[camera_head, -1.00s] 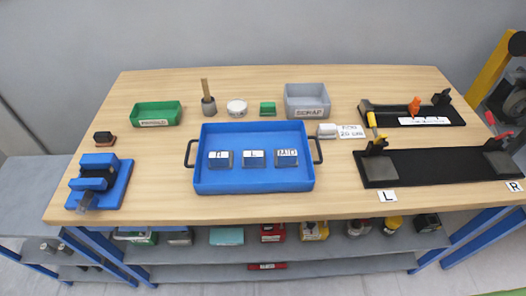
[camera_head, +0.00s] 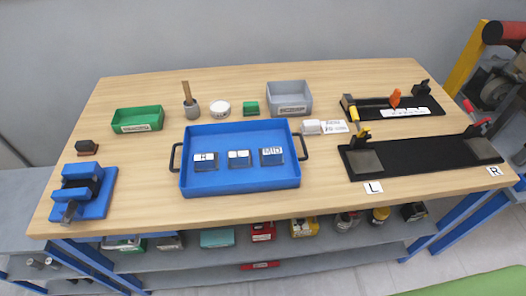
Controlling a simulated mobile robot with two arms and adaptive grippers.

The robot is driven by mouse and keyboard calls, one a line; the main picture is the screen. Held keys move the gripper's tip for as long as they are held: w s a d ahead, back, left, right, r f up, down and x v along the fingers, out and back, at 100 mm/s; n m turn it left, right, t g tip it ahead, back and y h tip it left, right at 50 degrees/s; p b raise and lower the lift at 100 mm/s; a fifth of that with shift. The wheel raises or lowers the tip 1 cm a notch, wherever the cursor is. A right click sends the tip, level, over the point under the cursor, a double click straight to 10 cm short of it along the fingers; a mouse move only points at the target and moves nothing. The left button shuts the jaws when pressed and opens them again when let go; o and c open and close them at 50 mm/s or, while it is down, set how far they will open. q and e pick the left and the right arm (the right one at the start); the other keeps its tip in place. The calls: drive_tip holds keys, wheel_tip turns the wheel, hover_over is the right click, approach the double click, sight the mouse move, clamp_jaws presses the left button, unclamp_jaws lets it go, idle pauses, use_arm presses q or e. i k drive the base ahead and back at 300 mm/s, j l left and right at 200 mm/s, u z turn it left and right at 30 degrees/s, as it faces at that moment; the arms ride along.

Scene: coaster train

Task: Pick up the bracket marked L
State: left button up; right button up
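A blue tray (camera_head: 240,188) with black side handles lies on the wooden table. Three grey brackets with white labels sit in it in a row. The right bracket (camera_head: 272,157) reads MID. The middle bracket (camera_head: 239,160) has a label too faint to read now; it looked like L in the earlier view. The left bracket (camera_head: 205,162) has a dark letter that I cannot read surely, perhaps R. Neither of my grippers is in view.
A black fixture (camera_head: 425,157) with tags L (camera_head: 373,188) and R stands at the right, and another (camera_head: 398,108) behind it. A blue vise (camera_head: 85,193) is at the left. Green bin (camera_head: 138,120), grey bin (camera_head: 289,98) and small items stand behind the tray.

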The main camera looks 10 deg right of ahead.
sight(238, 159)
drive_tip(key=l+u, duration=0.75)
drive_tip(key=k+l+u, duration=0.15)
drive_tip(key=l+u, duration=0.2)
